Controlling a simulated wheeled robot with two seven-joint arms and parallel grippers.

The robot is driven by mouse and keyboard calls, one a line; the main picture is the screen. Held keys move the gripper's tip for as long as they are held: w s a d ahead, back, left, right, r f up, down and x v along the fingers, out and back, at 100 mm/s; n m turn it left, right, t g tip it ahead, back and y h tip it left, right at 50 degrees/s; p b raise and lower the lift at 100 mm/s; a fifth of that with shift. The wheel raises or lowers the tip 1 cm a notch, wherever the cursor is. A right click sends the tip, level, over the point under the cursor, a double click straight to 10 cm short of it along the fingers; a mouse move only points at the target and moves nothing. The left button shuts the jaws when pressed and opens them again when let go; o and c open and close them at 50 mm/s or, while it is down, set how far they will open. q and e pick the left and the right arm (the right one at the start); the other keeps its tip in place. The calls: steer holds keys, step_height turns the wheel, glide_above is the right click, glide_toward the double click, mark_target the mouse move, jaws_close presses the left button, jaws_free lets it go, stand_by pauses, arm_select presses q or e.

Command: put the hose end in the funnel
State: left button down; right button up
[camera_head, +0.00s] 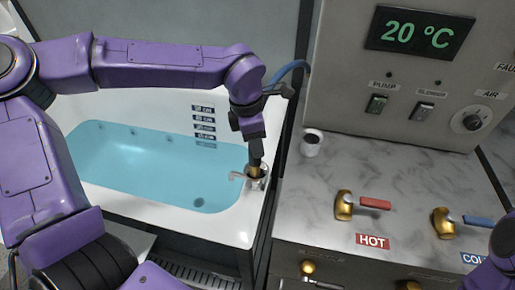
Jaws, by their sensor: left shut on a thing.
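My left gripper (254,157) points down over the tub's right rim and is shut on the hose end (254,170), a small brass-coloured piece. The hose end is at the mouth of the metal funnel (256,184) on the rim. I cannot tell how deep it sits inside, as the gripper and funnel overlap in the view. The blue hose (288,69) shows behind my left wrist, curving to the right. Only a purple part of my right arm shows at the lower right; its gripper is out of view.
The white bathtub (222,232) holds blue water. To its right, a marble counter (305,207) carries a small white cup (311,147), a red-handled hot tap (345,205) and a blue-handled cold tap (444,223). A control panel (350,75) reading 20 °C stands behind.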

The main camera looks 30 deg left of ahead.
arm_select(q)
steer(key=shift+w+a+f, duration=0.15)
steer(key=shift+w+f, duration=0.2)
steer(key=shift+f, duration=0.15)
steer(key=f, duration=0.3)
steer(key=shift+w+a+f, duration=0.1)
steer(key=shift+w+f, duration=0.25)
steer(key=shift+s, duration=0.1)
steer(key=shift+f, duration=0.15)
steer(key=c, duration=0.7)
jaws_free()
steer(key=shift+c, duration=0.2)
steer(key=r, duration=0.4)
steer(key=a+r, duration=0.1)
steer(key=r, duration=0.3)
steer(key=s+r, duration=0.1)
steer(key=r, duration=0.3)
steer(key=shift+a+r, duration=0.15)
steer(key=shift+a, duration=0.05)
